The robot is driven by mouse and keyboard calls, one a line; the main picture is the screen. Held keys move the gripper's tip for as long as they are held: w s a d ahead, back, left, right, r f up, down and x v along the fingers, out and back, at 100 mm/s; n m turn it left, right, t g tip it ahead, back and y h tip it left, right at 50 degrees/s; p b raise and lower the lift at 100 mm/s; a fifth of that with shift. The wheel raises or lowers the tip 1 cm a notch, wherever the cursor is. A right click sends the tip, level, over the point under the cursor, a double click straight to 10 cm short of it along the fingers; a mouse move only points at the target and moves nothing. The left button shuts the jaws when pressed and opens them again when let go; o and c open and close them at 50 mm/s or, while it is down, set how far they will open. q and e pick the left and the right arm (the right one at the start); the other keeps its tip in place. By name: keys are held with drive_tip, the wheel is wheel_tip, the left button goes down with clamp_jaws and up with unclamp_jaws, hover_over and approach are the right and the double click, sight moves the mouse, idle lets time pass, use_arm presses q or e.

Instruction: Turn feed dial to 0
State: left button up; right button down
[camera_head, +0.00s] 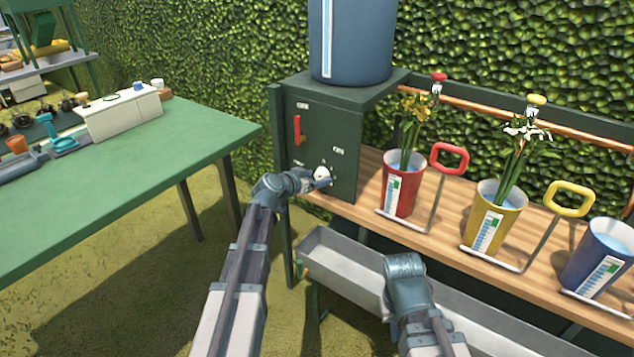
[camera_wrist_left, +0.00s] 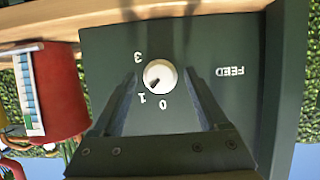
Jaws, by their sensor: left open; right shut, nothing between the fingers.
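The feed dial is a round white knob (camera_wrist_left: 159,76) on the dark green panel, seen upside down in the left wrist view. Its dark mark points about toward the 1; the 0 (camera_wrist_left: 163,105) is beside the 1, and a 3 (camera_wrist_left: 138,57) is across from them. My left gripper (camera_wrist_left: 160,82) is open, with a finger on each side of the knob; I cannot tell whether they touch it. In the head view the knob (camera_head: 322,172) shows beside my left gripper (camera_head: 312,180). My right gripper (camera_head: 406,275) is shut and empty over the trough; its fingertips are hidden.
A red lever (camera_head: 297,130) is higher on the panel, under a blue tank (camera_head: 351,45). Red (camera_head: 393,200) and yellow (camera_head: 478,238) flower buckets stand right on the wooden shelf. A metal trough (camera_head: 330,250) runs below. A green table (camera_head: 120,190) is left.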

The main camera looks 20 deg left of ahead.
use_arm(q)
drive_tip(key=shift+w+d+f, duration=0.1)
drive_tip(key=shift+w+d, duration=0.05)
drive_tip(key=shift+w, duration=0.15)
drive_tip(key=c, duration=1.2)
drive_tip(key=n+h+b, duration=0.1)
drive_tip(key=n+h, duration=0.1)
drive_tip(key=n, duration=0.1)
drive_tip(key=shift+f+g, duration=0.15)
drive_tip(key=shift+g, duration=0.25)
drive_tip(key=shift+n+h+b, duration=0.8)
drive_tip(key=shift+n+h, duration=0.2)
drive_tip(key=shift+n, duration=0.5)
